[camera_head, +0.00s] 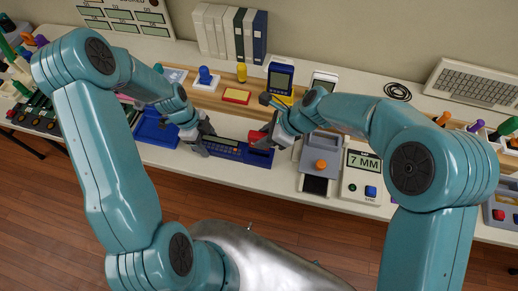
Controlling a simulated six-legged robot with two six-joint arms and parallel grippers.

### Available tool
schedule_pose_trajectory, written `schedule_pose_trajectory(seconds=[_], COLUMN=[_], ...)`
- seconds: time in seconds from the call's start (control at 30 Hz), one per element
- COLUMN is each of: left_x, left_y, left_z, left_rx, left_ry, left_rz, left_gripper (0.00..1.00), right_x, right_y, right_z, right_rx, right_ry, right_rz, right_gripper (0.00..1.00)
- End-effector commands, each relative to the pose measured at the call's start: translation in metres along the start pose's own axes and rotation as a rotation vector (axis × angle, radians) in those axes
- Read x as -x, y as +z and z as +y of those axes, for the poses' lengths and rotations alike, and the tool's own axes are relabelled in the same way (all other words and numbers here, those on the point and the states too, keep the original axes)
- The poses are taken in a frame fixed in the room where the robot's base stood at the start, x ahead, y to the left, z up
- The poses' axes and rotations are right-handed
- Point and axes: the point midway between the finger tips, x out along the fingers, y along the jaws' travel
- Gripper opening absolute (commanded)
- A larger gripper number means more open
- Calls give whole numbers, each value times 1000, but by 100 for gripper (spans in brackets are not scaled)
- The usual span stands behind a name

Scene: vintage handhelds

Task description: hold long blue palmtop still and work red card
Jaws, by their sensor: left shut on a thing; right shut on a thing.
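The long blue palmtop (228,152) lies flat on the white bench, its dark screen facing up. My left gripper (203,146) is shut on its left end. The red card (259,139) is at the palmtop's right end. My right gripper (270,135) is shut on the red card. The fingers hide part of the card, and I cannot tell how far it sits in the palmtop.
A grey device with an orange knob (320,165) and a box reading "7 MM" (362,178) stand right of the palmtop. A blue stand (155,128) is to its left. A blue handheld (280,77) stands behind. A cable coil (397,91) and a keyboard (478,84) lie at back right.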

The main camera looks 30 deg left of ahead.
Motion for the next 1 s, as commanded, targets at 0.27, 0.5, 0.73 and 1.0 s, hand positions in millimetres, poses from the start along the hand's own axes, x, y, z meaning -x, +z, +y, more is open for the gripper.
schedule_pose_trajectory(seconds=[0.27, 0.5, 0.73, 1.0], left_x=[0, 0, 0, 15], left_y=[0, 0, 0, 0], left_z=[0, 0, 0, -1], left_rx=[0, 0, 0, 0], left_ry=[0, 0, 0, -2], left_rz=[0, 0, 0, -1], left_gripper=[0, 88, 95, 95], right_x=[9, 9, 8, 8], right_y=[6, 6, 6, 6], right_z=[0, 0, 0, 0], right_rx=[1, 1, 0, 0], right_ry=[0, 0, 0, 0], right_rz=[0, 0, 0, 0], right_gripper=[0, 0, 0, 0])
